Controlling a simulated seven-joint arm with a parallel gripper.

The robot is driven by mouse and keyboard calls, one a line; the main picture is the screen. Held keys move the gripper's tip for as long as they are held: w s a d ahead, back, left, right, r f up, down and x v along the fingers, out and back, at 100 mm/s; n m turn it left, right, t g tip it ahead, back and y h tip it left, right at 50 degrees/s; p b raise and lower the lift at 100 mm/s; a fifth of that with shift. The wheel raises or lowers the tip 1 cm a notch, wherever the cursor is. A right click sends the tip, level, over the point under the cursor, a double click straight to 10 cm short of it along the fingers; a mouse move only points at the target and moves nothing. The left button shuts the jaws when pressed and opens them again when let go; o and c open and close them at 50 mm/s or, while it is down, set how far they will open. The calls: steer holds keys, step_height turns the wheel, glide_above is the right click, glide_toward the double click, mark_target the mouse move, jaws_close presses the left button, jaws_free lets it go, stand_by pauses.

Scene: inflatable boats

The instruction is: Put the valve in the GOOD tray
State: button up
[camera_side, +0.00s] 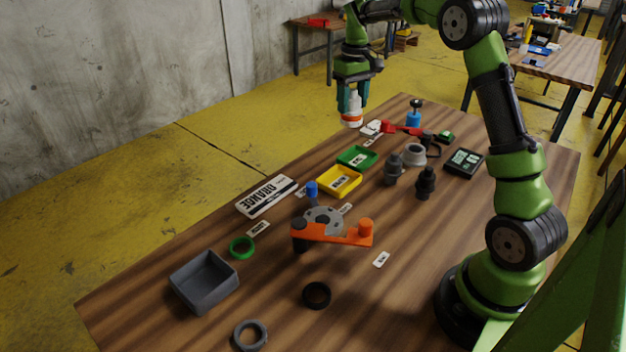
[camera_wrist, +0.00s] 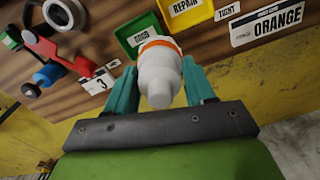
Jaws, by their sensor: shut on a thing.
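The valve (camera_side: 351,109) is white with an orange ring. It hangs between the teal fingers of my gripper (camera_side: 352,92), which is shut on it, well above the table. In the wrist view the valve (camera_wrist: 159,78) sits between both fingers and partly hides the green tray behind it. The GOOD tray (camera_side: 357,157) is a small green tray on the table, below the gripper in the side view. Its GOOD label also shows in the wrist view, on the green tray (camera_wrist: 124,33). No contents are visible in the part of it that shows.
A yellow REPAIR tray (camera_side: 339,180) stands beside the green tray. A white ORANGE sign (camera_side: 267,196) and a grey bin (camera_side: 204,281) lie further left. A red-handled tool (camera_side: 400,129), dark fittings (camera_side: 425,184) and an orange fixture (camera_side: 345,234) also stand on the table.

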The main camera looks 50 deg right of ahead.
steer(key=d, duration=0.5)
steer(key=shift+a+f, duration=0.15)
steer(key=shift+f, duration=6.05)
steer(key=shift+f, duration=1)
steer(key=o, duration=1.4)
step_height(320, 180, up, 8)
